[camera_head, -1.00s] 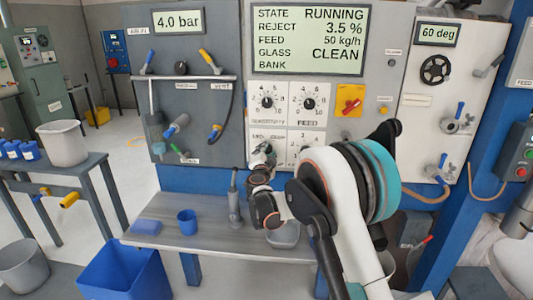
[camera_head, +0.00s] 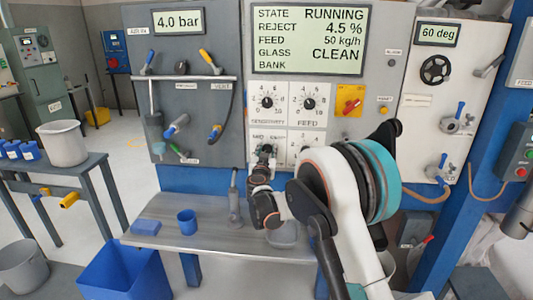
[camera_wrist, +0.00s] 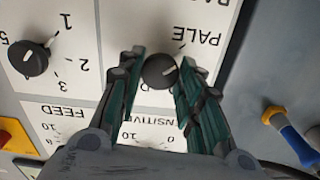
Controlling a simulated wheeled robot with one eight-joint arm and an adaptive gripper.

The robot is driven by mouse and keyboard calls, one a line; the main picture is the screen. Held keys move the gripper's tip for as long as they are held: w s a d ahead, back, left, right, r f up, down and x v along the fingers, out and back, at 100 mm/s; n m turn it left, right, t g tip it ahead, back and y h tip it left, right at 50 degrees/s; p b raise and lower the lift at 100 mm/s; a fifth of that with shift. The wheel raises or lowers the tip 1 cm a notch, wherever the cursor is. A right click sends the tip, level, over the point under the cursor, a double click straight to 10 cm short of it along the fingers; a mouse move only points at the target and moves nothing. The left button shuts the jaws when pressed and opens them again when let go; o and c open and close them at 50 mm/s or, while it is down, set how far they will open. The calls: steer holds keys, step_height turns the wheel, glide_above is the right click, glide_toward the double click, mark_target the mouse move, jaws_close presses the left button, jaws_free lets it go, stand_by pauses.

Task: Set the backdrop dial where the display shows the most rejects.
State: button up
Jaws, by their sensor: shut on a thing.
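The backdrop dial (camera_wrist: 160,71) is a small black knob on a white panel, seen upside down in the wrist view. A "PALE" label is printed close to it, and its white pointer mark leans toward that label. My gripper (camera_wrist: 158,75) has its dark green fingers on both sides of the knob, shut on it. In the head view my gripper (camera_head: 264,152) covers most of this dial's panel, low on the grey cabinet. The display (camera_head: 308,39) reads RUNNING, REJECT 4.5 %, FEED 50 kg/h and GLASS CLEAN; the BANK line is blank.
A numbered knob (camera_wrist: 28,58) sits beside the gripped dial. The sensitivity dial (camera_head: 267,102) and feed dial (camera_head: 309,103) are just above. A red switch on yellow (camera_head: 349,101) is to their right. A bench (camera_head: 170,225) with a blue cup (camera_head: 187,222) stands below.

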steer(key=shift+n, duration=0.5)
steer(key=o, duration=1.1)
steer(key=shift+s, duration=0.1)
steer(key=s, duration=1.1)
steer(key=shift+s+a, duration=0.2)
steer(key=shift+s, duration=0.2)
